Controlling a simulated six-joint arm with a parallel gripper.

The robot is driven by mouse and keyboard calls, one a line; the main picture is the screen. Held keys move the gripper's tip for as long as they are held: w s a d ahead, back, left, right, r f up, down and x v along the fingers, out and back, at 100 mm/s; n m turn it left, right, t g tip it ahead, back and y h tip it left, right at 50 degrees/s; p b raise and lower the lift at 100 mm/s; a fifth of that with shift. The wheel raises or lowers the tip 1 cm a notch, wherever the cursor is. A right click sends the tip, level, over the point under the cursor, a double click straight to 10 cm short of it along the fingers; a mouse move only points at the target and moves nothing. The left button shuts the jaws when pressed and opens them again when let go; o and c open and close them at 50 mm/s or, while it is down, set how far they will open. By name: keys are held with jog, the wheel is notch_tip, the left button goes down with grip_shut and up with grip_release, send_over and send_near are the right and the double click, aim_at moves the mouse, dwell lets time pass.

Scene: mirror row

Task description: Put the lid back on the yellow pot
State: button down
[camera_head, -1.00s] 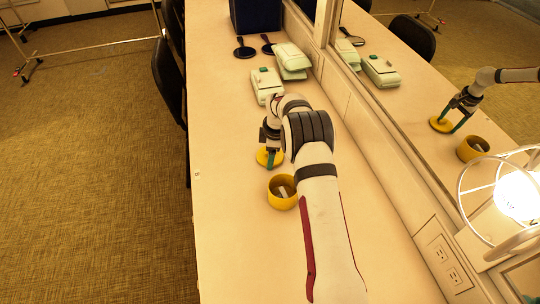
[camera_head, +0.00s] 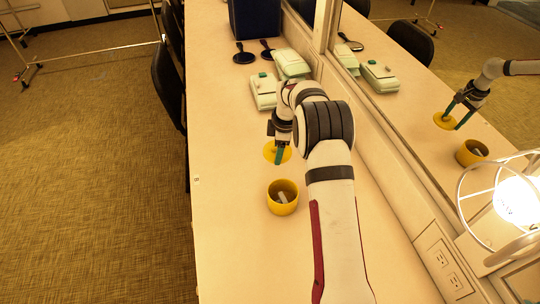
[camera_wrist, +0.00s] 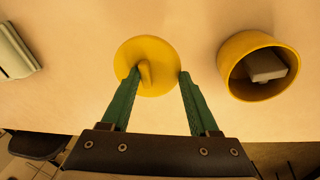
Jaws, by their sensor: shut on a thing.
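The yellow pot (camera_head: 283,205) stands open and upright on the counter, with a pale block inside; the wrist view shows it at upper right (camera_wrist: 233,78). The round yellow lid (camera_head: 269,151) is beyond the pot, apart from it; it also shows in the wrist view (camera_wrist: 158,50), with a bar-shaped handle on top. My gripper (camera_wrist: 160,72), with green fingers, is shut on the lid: the left finger is against the handle and the right finger at the rim. My arm partly covers the lid in the head view. Whether the lid touches the counter I cannot tell.
Pale green cases (camera_head: 263,92) and dark hand mirrors (camera_head: 243,55) lie farther back, before a dark blue box (camera_head: 255,18). A wall mirror (camera_head: 400,110) and a caged lamp (camera_head: 515,200) line the right side. The counter's left strip is clear.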

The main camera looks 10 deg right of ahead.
jog(key=s+d+r, duration=0.5)
jog(key=d, duration=0.2)
jog(key=s+a+r+n+g, duration=0.1)
jog(key=s+a+r, duration=0.2)
jog(key=s+a, duration=0.6)
jog(key=shift+f, duration=3.25)
jog(key=shift+f, duration=0.15)
jog(key=shift+c, duration=1.8)
grip_release()
